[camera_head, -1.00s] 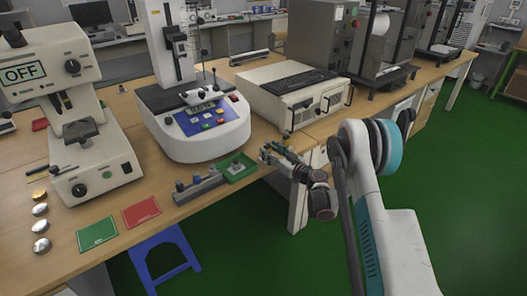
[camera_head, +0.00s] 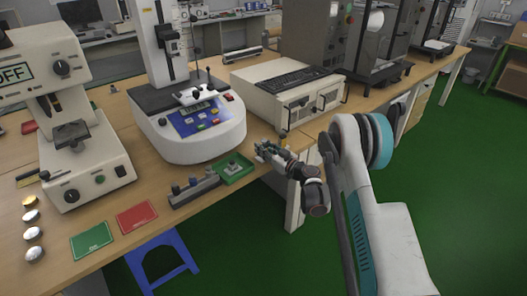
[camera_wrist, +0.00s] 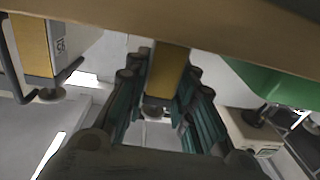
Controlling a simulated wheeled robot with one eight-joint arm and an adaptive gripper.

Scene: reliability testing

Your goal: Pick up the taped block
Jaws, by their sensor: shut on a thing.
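My gripper (camera_head: 262,150) is at the table's front edge, just right of the green tray (camera_head: 247,176). In the wrist view, its dark teal fingers (camera_wrist: 162,88) stand on either side of a narrow yellow-tan piece (camera_wrist: 167,68), which I take to be the taped block. The gripper is shut on it. The fingers hide its sides, and no tape is clearly visible. In the head view the held thing is too small to make out.
The white tester with a blue panel (camera_head: 200,118) stands behind the tray. A beige instrument (camera_head: 285,95) is behind my gripper. A grey fixture (camera_head: 194,190), a red card (camera_head: 136,216) and a green card (camera_head: 91,240) lie left. A blue stool (camera_head: 160,246) stands below the edge.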

